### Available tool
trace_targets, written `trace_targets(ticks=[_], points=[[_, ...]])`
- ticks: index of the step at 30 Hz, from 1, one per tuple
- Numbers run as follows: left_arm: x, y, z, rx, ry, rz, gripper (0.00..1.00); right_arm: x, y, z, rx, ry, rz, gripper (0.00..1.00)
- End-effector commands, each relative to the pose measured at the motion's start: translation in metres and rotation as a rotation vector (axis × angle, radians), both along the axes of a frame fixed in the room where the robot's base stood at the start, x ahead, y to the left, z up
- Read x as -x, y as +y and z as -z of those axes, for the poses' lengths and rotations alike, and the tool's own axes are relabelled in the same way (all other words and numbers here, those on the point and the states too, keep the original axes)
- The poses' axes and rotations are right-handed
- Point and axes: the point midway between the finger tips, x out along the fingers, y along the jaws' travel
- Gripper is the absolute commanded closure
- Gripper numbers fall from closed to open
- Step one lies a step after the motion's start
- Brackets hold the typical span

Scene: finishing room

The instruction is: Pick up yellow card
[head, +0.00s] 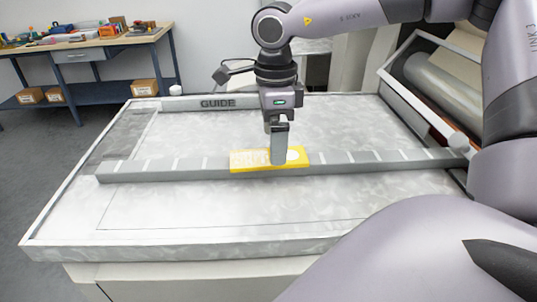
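The yellow card (250,160) lies on a long grey bar that crosses the table, near the bar's middle. It has pale lettering on its left part and a white spot to the right. One gripper (278,160), on the arm that comes in from the right, so my right one, points straight down with its fingertips at the card. The fingers look close together and cover part of the card. I cannot tell whether they grip it or only touch it. My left gripper is not in view.
The grey slotted bar (380,161) spans the framed table (200,220). A grey strip marked GUIDE (218,103) lies along the back edge. A roll in a tray (440,85) stands at the right. A workbench (95,40) with tools is at the back left. The table's front is clear.

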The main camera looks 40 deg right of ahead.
Motion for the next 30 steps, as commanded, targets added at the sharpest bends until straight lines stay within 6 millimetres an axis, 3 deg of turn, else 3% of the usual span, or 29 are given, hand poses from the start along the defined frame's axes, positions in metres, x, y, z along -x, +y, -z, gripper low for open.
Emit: trace_targets(ticks=[6, 14, 18, 20, 30], points=[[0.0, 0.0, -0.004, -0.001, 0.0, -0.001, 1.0, 0.001, 0.001, 0.024, -0.001, 0.001, 0.0, 0.06], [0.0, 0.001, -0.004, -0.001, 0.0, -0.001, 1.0, 0.0, 0.0, 0.027, -0.001, -0.001, 0.0, 0.06], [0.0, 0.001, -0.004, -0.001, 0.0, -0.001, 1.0, 0.0, 0.0, 0.026, 0.0, -0.001, 0.0, 0.52], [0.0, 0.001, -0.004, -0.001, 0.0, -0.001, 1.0, 0.0, 0.0, 0.026, -0.001, -0.001, 0.0, 0.66], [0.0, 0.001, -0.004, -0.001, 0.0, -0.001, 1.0, 0.0, 0.0, 0.024, 0.0, -0.002, 0.0, 0.66]])
